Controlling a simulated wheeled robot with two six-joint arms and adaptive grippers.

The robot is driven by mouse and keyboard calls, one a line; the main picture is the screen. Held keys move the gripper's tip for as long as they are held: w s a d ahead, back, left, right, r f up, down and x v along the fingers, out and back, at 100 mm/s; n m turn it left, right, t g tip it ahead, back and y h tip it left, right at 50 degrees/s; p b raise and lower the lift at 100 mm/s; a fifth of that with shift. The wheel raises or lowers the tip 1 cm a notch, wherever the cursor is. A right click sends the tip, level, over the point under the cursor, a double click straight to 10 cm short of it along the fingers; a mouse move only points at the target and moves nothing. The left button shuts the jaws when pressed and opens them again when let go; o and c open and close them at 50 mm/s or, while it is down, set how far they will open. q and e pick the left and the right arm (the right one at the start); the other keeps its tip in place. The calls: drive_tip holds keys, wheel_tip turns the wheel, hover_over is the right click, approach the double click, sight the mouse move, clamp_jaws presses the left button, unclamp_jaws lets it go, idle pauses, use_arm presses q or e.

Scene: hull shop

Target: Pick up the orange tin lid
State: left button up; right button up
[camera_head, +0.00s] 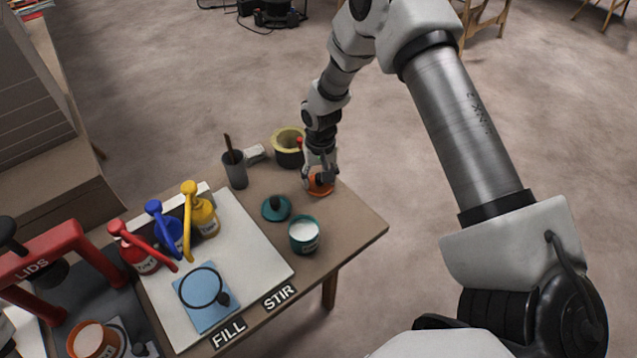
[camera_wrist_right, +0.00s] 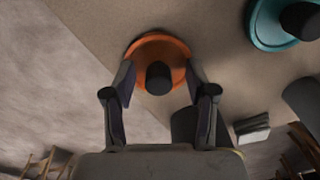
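The orange tin lid (camera_head: 322,191) lies flat on the brown table near its far right edge. In the right wrist view the orange lid (camera_wrist_right: 135,72) shows with a dark round knob (camera_wrist_right: 158,78) at its middle. My right gripper (camera_head: 319,180) points down over the lid and partly covers it in the head view. In the wrist view my right gripper (camera_wrist_right: 160,88) is open, its two fingers on either side of the knob with a visible gap to it. My left gripper is in neither view.
A teal lid (camera_head: 268,211) and an open teal tin (camera_head: 305,243) stand near the orange lid. Behind are a yellow-rimmed pot (camera_head: 278,150), a dark cup (camera_head: 236,175) and a pale block (camera_head: 255,153). Red, blue and yellow pump bottles (camera_head: 206,220) stand left.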

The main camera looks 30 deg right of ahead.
drive_tip(key=shift+s+r, duration=0.1)
drive_tip(key=shift+r, duration=0.05)
drive_tip(key=c, duration=0.9)
drive_tip(key=shift+c, duration=0.2)
